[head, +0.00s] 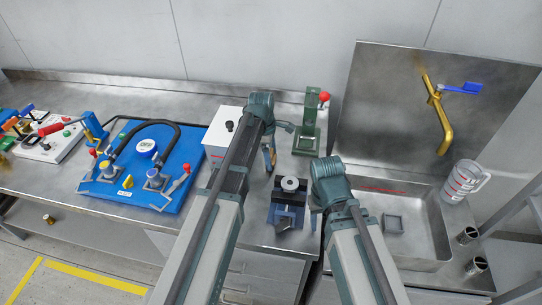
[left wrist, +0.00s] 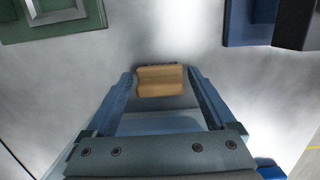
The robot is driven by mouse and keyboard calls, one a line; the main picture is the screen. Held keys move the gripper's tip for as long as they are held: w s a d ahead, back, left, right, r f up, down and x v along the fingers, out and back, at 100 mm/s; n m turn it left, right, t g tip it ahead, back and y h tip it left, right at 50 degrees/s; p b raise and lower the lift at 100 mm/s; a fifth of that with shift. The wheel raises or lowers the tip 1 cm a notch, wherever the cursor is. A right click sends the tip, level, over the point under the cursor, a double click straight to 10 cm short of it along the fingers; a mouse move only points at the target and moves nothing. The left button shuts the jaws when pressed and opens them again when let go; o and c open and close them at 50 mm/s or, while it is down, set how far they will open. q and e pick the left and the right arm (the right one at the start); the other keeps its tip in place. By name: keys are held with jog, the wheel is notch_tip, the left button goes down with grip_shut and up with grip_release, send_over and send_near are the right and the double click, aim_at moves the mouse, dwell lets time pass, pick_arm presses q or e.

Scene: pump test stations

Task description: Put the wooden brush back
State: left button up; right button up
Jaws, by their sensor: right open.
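The wooden brush (left wrist: 160,82) shows in the left wrist view as a tan block between the tips of my left gripper (left wrist: 160,76). It fills most of the gap; I cannot tell whether both fingers press on it. In the head view my left gripper (head: 269,158) points down over the bench, between the white box and the dark blue fixture, and a bit of brown shows at its fingers. My right gripper (head: 314,212) is open beside the dark blue fixture, near the sink's left edge, mostly hidden by its own wrist.
The dark blue fixture (head: 286,215) holds a grey disc. A green stand (head: 306,140) with a red knob is behind. The white box (head: 217,137) and blue pump board (head: 120,190) lie left. The sink (head: 420,225) is right, with a clear jug (head: 464,181) on its rim.

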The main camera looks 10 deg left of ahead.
pick_arm(q)
jog(key=shift+r, duration=0.15)
pick_arm(e)
jog(key=shift+r, duration=0.15)
pick_arm(q)
notch_tip(320, 180, up, 12)
jog(key=a+p, duration=0.2)
jog(key=p, duration=1)
jog(key=s+d+m, duration=0.2)
jog(key=s+m, duration=0.1)
jog(key=s, duration=0.1)
jog(key=s+d+m, duration=0.2)
jog(key=s+m, duration=0.1)
jog(key=s, duration=0.1)
jog(key=s+d+m+y, duration=0.1)
jog(key=s+d+m, duration=0.1)
jog(key=s+m, duration=0.1)
jog(key=shift+s+d+m, duration=0.3)
jog(key=shift+s+m, duration=0.1)
jog(key=shift+m, duration=0.1)
jog(key=s+d+m+y, duration=0.1)
jog(key=s+d+m, duration=0.1)
jog(key=s+m, duration=0.9)
jog(key=shift+d+m+y, duration=0.3)
jog(key=shift+d+m, duration=0.05)
jog(key=shift+m, duration=0.05)
pick_arm(e)
notch_tip(320, 180, up, 12)
